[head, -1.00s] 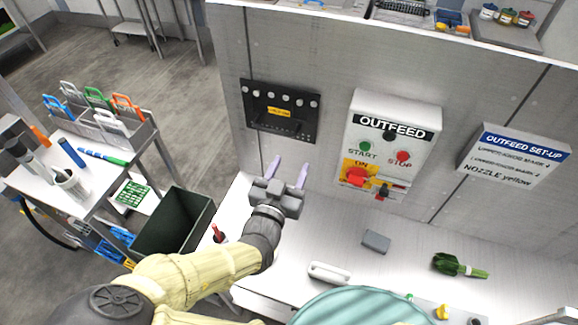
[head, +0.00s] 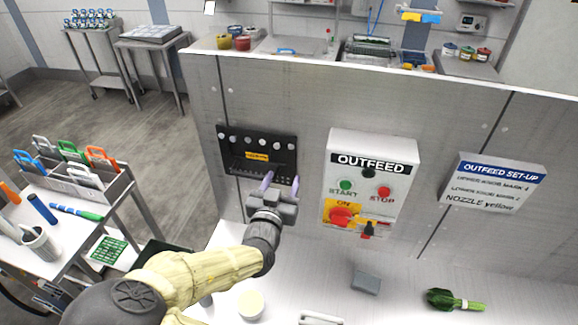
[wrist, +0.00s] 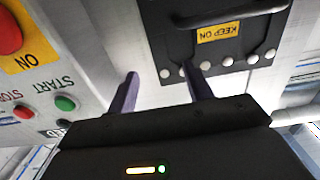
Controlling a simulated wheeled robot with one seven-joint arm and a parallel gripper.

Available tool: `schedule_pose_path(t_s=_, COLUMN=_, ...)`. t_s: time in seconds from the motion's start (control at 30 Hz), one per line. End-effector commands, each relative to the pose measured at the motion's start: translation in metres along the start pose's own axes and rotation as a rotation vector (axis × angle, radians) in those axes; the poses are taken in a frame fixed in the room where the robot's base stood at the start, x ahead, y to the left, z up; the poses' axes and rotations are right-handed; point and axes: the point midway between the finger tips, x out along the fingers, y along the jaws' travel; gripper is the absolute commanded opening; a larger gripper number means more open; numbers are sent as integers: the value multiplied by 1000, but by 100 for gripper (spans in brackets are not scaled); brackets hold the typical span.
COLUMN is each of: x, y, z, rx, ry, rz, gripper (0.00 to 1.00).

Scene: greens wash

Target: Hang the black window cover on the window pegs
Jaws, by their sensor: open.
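The black window cover (head: 240,165) is flat against the grey wall, left of the OUTFEED panel. It has a yellow label and a row of pale round pegs (head: 248,140) along its top edge. In the wrist view the cover (wrist: 160,20) appears upside down, with a dark bar handle, a "KEEP ON" label and the pegs (wrist: 228,62) along its edge. My gripper (head: 281,184) is open and empty, its two purple fingers near the cover's lower right corner in the head view. Whether a finger touches the cover is unclear.
The OUTFEED panel (head: 372,185) with red and green buttons and a red ON switch juts out to the right. A set-up sign (head: 493,183) is farther right. A tool cart (head: 60,215) stands left.

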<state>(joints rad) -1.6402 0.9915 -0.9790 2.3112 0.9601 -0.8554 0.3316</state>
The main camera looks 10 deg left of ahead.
Motion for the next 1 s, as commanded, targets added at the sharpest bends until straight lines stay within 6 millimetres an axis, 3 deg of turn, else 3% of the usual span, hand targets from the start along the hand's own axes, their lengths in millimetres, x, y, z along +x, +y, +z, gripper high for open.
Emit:
schedule_pose_path(t_s=0.4, x=64, y=1, z=0, rx=0, ry=1, rz=2, gripper=51)
schedule_pose_path(t_s=0.8, x=73, y=1, z=0, rx=-1, ry=0, rz=0, gripper=51)
schedule_pose_path(t_s=0.83, x=73, y=0, z=0, rx=-1, ry=0, rz=0, gripper=49)
schedule_pose_path(t_s=1.0, x=73, y=0, z=0, rx=-1, ry=0, rz=0, gripper=16)
